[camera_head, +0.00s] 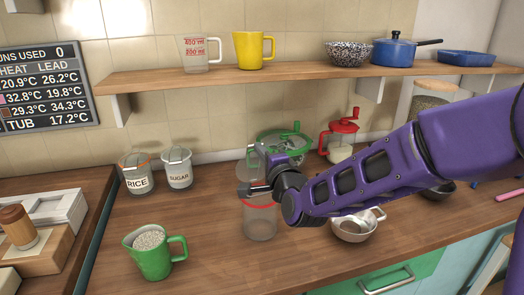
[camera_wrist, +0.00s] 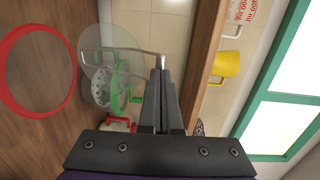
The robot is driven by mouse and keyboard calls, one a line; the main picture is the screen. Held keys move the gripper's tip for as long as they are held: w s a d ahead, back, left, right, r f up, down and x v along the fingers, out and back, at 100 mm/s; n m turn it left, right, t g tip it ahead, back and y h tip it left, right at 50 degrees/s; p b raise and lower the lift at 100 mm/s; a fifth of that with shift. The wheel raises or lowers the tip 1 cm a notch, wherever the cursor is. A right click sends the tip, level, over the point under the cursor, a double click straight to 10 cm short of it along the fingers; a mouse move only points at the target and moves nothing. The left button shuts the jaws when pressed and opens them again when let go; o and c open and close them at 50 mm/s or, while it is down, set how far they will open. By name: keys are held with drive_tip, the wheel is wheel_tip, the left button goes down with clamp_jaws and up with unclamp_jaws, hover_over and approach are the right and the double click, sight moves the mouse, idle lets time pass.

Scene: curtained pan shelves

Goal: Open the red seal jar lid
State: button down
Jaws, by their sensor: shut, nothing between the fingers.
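The clear red seal jar (camera_head: 260,222) stands upright on the wooden counter, with its red ring (camera_head: 262,205) around the top. In the wrist view the red seal (camera_wrist: 72,92) shows at the left as a ring with nothing across it. The clear round lid (camera_wrist: 100,48) appears swung up, apart from the ring; in the head view it shows partly (camera_head: 243,171) behind my gripper. My gripper (camera_head: 250,190) is shut and empty above the jar. In the wrist view its fingertips (camera_wrist: 162,72) are beside the end of a wire bail; I cannot tell whether they touch.
Rice jar (camera_head: 137,182) and sugar jar (camera_head: 178,176) stand left, a green measuring cup (camera_head: 152,262) in front. A green colander-like item (camera_head: 285,148) and a red-topped jar (camera_head: 340,150) stand behind. A metal pan (camera_head: 354,232) is right of the jar. A shelf (camera_head: 290,76) runs above.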

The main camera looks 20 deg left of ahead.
drive_tip(key=w+a+g+h+b, duration=0.2)
drive_tip(key=w+a, duration=0.3)
drive_tip(key=w, duration=0.2)
drive_tip(key=shift+w+a+r+g+b, duration=0.15)
drive_tip(key=shift+r+g+b, duration=0.15)
drive_tip(key=shift+b, duration=0.05)
idle(0.4)
idle(0.5)
